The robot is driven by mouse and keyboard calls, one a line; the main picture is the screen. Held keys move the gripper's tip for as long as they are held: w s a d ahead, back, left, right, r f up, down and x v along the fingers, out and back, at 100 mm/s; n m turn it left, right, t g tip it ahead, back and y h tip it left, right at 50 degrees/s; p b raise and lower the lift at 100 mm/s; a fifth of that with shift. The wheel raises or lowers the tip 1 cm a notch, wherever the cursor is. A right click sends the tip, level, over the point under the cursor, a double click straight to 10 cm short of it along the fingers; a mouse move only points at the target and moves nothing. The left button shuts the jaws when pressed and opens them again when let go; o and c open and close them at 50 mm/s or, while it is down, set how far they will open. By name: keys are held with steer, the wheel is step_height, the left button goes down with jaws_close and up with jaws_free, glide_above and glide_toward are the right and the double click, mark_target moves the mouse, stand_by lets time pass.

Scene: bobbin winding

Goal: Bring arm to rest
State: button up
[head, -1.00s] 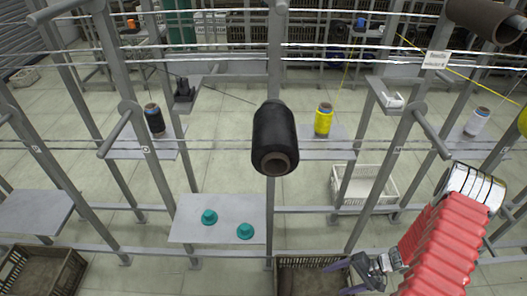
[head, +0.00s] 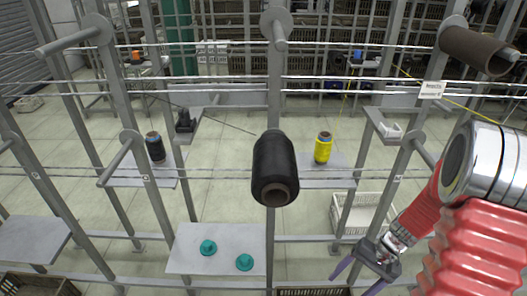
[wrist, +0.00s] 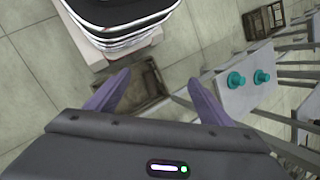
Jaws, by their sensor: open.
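My gripper (head: 360,278) is at the lower right of the head view, at the end of my red-sleeved arm. Its two purple fingers are spread apart with nothing between them. In the wrist view my gripper (wrist: 155,95) also shows open and empty, above the floor and a brown crate (wrist: 138,88). A large black bobbin (head: 274,165) sits on a peg of the frame in the middle of the head view, apart from my gripper.
Two teal cones (head: 208,247) stand on a low grey shelf (head: 190,262), left of my gripper. A yellow spool (head: 323,147) and a dark spool (head: 155,147) stand on higher shelves. A white crate (head: 350,222) lies behind my gripper. Grey posts and pegs surround the arm.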

steer(key=s+a+r+n+t+h, duration=0.1)
steer(key=s+a+r+n+t, duration=0.1)
steer(key=r, duration=0.8)
steer(key=s+a+r+n+t+h, duration=0.2)
steer(key=s+a+r, duration=0.1)
steer(key=r, duration=0.7)
steer(key=s+a+r+n+t+h, duration=0.2)
steer(key=a+r, duration=0.3)
steer(key=r, duration=0.6)
steer(key=shift+s+t, duration=0.5)
steer(key=shift+s, duration=0.25)
